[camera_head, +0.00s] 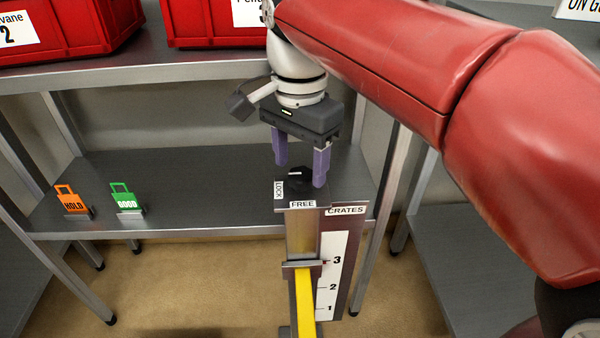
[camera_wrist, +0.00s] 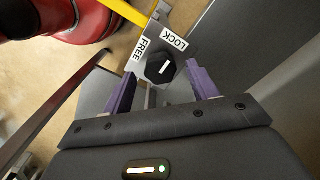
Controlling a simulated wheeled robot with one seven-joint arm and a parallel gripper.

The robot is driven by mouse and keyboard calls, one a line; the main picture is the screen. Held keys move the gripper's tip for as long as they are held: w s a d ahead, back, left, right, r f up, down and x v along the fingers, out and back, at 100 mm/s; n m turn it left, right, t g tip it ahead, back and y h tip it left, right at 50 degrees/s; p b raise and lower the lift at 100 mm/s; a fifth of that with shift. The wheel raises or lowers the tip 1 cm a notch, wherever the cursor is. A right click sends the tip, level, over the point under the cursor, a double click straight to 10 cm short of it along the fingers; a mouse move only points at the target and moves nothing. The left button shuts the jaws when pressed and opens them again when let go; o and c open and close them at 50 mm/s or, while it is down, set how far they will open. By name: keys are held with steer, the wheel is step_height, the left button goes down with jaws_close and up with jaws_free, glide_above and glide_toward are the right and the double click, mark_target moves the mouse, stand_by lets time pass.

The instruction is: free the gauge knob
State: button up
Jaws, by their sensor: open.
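The gauge knob (camera_head: 295,175) is dark and faceted, on a small plate (camera_head: 312,207) atop the gauge post. In the wrist view the knob (camera_wrist: 153,74) shows a short white mark. A LOCK label (camera_head: 279,189) is at the plate's left and a FREE label (camera_head: 303,204) at its front. The mark appears to lie toward the LOCK side. My gripper (camera_head: 300,174) is open and points down, its purple fingers on either side of the knob. In the wrist view the fingers (camera_wrist: 160,67) flank it with visible gaps. I cannot tell whether the tips reach its height.
The gauge post carries a yellow strip (camera_head: 305,300), a metal slider (camera_head: 302,264) and a numbered scale (camera_head: 331,275) under a CRATES label (camera_head: 346,211). An orange HOLD tag (camera_head: 72,200) and a green tag (camera_head: 126,198) stand on the shelf (camera_head: 190,180). Red bins (camera_head: 65,30) sit above.

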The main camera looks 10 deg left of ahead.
steer(key=shift+f, duration=0.95)
steer(key=c, duration=1)
